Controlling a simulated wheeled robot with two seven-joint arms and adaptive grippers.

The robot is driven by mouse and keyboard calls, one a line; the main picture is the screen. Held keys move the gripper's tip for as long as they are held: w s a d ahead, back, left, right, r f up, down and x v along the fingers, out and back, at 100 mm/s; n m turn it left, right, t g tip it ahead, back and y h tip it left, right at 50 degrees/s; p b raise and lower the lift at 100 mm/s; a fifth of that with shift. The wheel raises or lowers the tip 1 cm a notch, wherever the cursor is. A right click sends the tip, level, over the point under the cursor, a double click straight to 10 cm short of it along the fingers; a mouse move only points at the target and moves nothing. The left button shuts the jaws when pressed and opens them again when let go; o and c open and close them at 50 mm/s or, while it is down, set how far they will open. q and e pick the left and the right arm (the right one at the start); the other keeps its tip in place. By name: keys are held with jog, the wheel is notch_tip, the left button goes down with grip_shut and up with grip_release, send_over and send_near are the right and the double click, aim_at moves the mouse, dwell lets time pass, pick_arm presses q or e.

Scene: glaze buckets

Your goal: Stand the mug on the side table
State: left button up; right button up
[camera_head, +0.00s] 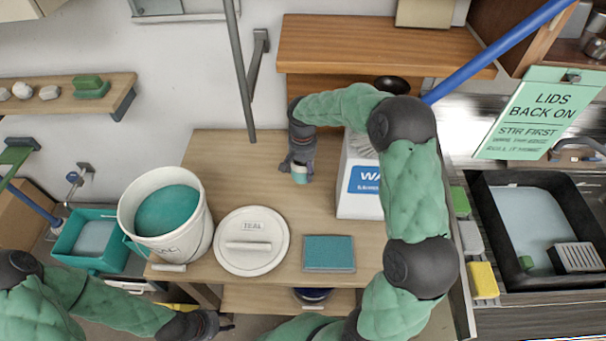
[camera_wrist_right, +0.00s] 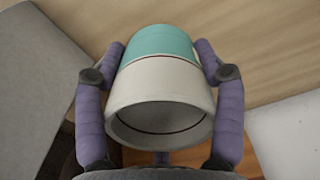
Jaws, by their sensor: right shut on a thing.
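The mug (camera_wrist_right: 160,90) is white with a teal band and a thin dark line, and it sits between the two purple fingers of my right gripper (camera_wrist_right: 161,70). Its round hollow end faces the wrist camera. In the head view the mug (camera_head: 299,175) shows small below my right gripper (camera_head: 297,168), over the light wood table (camera_head: 230,150). I cannot tell whether it touches the wood. My left gripper (camera_head: 222,326) is low at the left, in front of the table; its fingers are too small to read.
A white bucket of teal glaze (camera_head: 205,225), a round lid marked TEAL (camera_head: 252,262) and a teal pad (camera_head: 329,253) stand on the table's front. A white box with a blue label (camera_head: 357,205) is right of the mug. Clear wood lies left of the mug.

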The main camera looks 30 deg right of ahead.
jog(key=shift+w+d+f, duration=0.25)
jog(key=shift+f, duration=0.1)
jog(key=shift+w+d+f+b, duration=0.15)
jog(key=shift+f+b, duration=0.3)
jog(key=shift+f, duration=1.25)
jog(key=shift+f, duration=0.2)
jog(key=o, duration=1.6)
jog(key=shift+o, duration=0.2)
jog(key=shift+r, duration=0.15)
jog(key=shift+r+p, duration=0.7)
jog(key=shift+r, duration=3.05)
